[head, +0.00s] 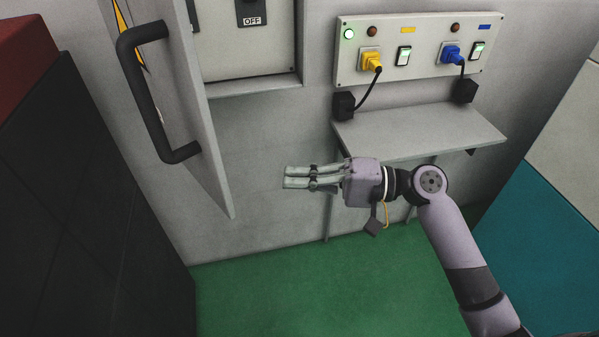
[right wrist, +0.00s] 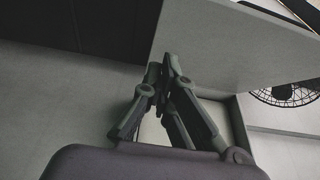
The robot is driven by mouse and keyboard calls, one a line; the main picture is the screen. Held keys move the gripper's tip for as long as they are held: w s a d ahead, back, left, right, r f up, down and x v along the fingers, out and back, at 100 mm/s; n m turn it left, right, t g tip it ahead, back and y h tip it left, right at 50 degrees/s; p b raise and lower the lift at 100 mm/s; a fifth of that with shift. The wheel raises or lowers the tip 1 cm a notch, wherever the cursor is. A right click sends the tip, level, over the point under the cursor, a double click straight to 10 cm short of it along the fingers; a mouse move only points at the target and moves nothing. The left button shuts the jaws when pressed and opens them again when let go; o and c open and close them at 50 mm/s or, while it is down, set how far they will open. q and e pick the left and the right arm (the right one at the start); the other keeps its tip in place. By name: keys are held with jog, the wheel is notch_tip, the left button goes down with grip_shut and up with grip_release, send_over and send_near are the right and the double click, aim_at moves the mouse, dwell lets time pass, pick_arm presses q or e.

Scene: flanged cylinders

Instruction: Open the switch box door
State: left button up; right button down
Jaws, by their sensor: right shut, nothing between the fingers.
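The switch box door (head: 205,130) stands swung out from the wall at the left of the head view. Its black bar handle (head: 143,95) is on the face turned left. Behind the door, part of the open switch box (head: 240,62) shows, with an OFF label; its top is cut off. My right gripper (head: 286,178) is shut and empty, pointing left, to the right of the door and apart from it in the picture. In the right wrist view, my shut fingers (right wrist: 168,62) overlap the edge of a flat grey panel, apparently the door; contact cannot be told. My left gripper is not in view.
A socket panel (head: 425,30) with yellow and blue plugs is on the wall at right, above a grey shelf (head: 410,130). A dark cabinet (head: 80,200) stands close left of the door. The green floor (head: 300,295) is clear. The wrist view shows a round fan grille (right wrist: 288,95).

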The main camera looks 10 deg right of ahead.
jog(key=a+p, duration=0.4)
jog(key=a, duration=0.5)
jog(key=shift+a, duration=0.25)
